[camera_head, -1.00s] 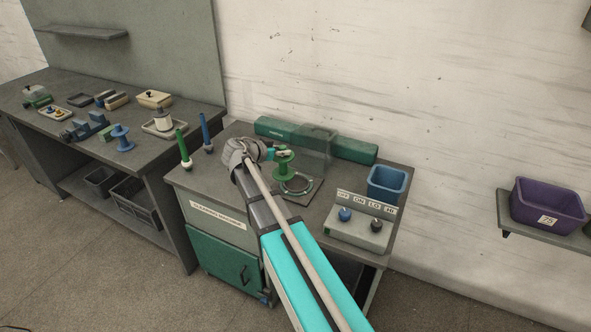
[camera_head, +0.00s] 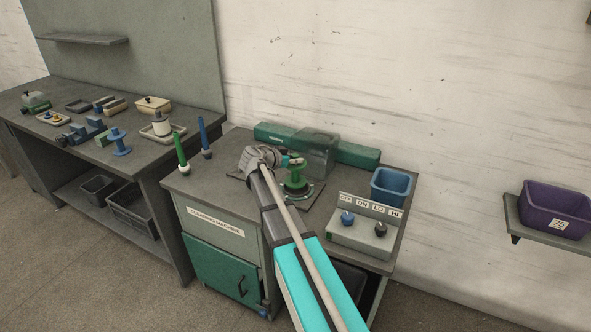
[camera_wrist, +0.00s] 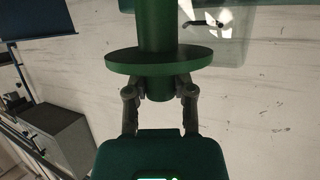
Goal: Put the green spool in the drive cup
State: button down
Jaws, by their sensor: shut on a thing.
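The green spool (camera_head: 296,184) hangs upright from my gripper (camera_head: 289,161) over the round fitting on the cleaning machine's top. My gripper is shut on the short stub beyond the spool's flange. In the wrist view, both fingers close on this stub beside the flange (camera_wrist: 158,60), with the spool's barrel (camera_wrist: 159,25) beyond. The spool's far end and the drive cup are hidden; I cannot tell whether the spool touches the cup.
A clear cover (camera_head: 319,150) stands just behind the spool, by a green housing (camera_head: 357,151). A switch box (camera_head: 361,236) and blue bin (camera_head: 390,186) are at right. Green (camera_head: 180,150) and blue (camera_head: 204,135) upright tapered pieces are at left. A blue spool (camera_head: 120,143) stands on the left bench.

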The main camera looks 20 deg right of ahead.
aim_at(296, 167)
jog(key=shift+w+d+f+b, duration=0.1)
jog(key=shift+d+f+b, duration=0.1)
jog(key=shift+f+b, duration=0.25)
jog(key=shift+w+d+f+b, duration=0.1)
jog(key=shift+d+f+b, duration=0.1)
jog(key=shift+f+b, duration=1.35)
jog(key=shift+b, duration=0.05)
jog(key=shift+f, duration=0.15)
jog(key=shift+c, duration=2.3)
grip_release()
jog(key=shift+s+a+r, duration=0.1)
jog(key=shift+r, duration=0.2)
jog(key=p+v, duration=0.4)
jog(key=v, duration=0.7)
jog(key=shift+a+p, duration=0.35)
jog(key=shift+a, duration=0.05)
